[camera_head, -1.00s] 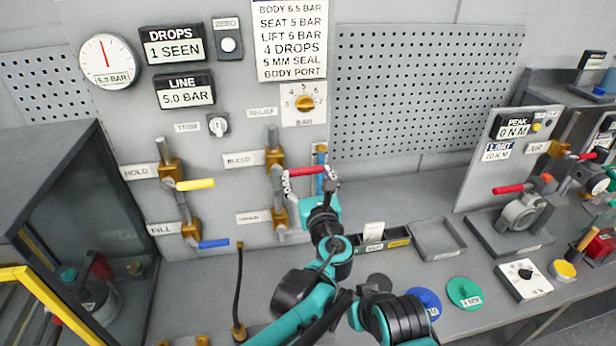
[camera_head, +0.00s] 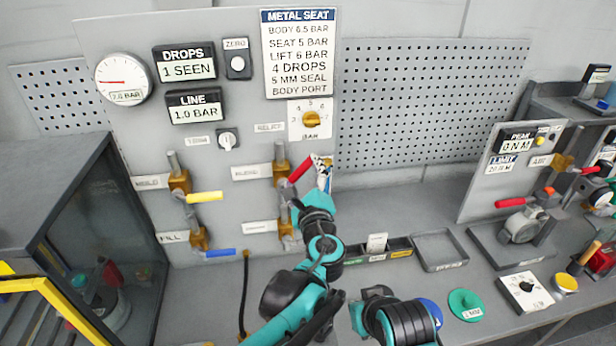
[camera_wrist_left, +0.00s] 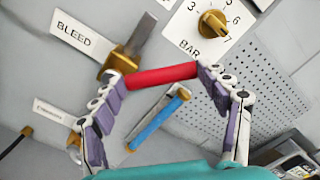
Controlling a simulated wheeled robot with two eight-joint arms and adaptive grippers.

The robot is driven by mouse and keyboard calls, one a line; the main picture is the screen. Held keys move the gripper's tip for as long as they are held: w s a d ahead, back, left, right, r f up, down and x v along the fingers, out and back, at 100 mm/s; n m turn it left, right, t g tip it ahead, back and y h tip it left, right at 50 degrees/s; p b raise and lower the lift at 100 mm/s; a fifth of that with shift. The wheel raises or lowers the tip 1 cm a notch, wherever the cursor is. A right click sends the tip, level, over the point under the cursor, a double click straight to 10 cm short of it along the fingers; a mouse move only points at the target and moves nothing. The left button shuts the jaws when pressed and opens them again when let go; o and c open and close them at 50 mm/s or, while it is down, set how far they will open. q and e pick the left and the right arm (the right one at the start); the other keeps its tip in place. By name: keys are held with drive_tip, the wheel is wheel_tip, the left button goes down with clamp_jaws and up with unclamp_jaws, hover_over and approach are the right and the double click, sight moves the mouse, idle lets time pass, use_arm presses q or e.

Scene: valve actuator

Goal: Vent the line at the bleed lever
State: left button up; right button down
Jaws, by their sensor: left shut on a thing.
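The bleed lever (camera_head: 300,169) is a red handle on a brass valve beside the BLEED label (camera_wrist_left: 82,37). It tilts up to the right in the head view. My left gripper (camera_head: 308,182) is at this lever. In the left wrist view the red handle (camera_wrist_left: 160,75) lies between the two finger pads, and the gripper is shut on it. The LINE display (camera_head: 196,112) reads 1.0 BAR. My right gripper is out of view.
A blue handle (camera_wrist_left: 158,120) is just below the red one. Yellow (camera_head: 204,197) and blue (camera_head: 219,253) levers are to the left. The BAR knob (camera_head: 311,119) is above. A small bin (camera_head: 378,251) and grey tray (camera_head: 438,250) stand on the bench at right.

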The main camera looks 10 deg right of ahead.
use_arm(q)
drive_tip(key=shift+w+a+r+n+p, duration=0.1)
drive_tip(key=shift+a+r+n+p, duration=0.2)
drive_tip(key=shift+a+n, duration=0.8)
drive_tip(key=shift+w+a+r+n+p, duration=0.15)
drive_tip(key=shift+a+r+n, duration=0.3)
drive_tip(key=shift+n, duration=1.2)
drive_tip(key=shift+s+a+r+n+p, duration=0.1)
drive_tip(key=shift+a+r+n+p, duration=0.15)
drive_tip(key=shift+a+n, duration=0.85)
drive_tip(key=shift+d+n, duration=0.25)
drive_tip(key=shift+n, duration=0.1)
drive_tip(key=o, duration=1.4)
drive_tip(key=shift+o, duration=1.4)
drive_tip(key=shift+w, duration=0.15)
drive_tip(key=s, duration=1.1)
drive_tip(key=shift+s+f, duration=0.2)
drive_tip(key=shift+s, duration=0.15)
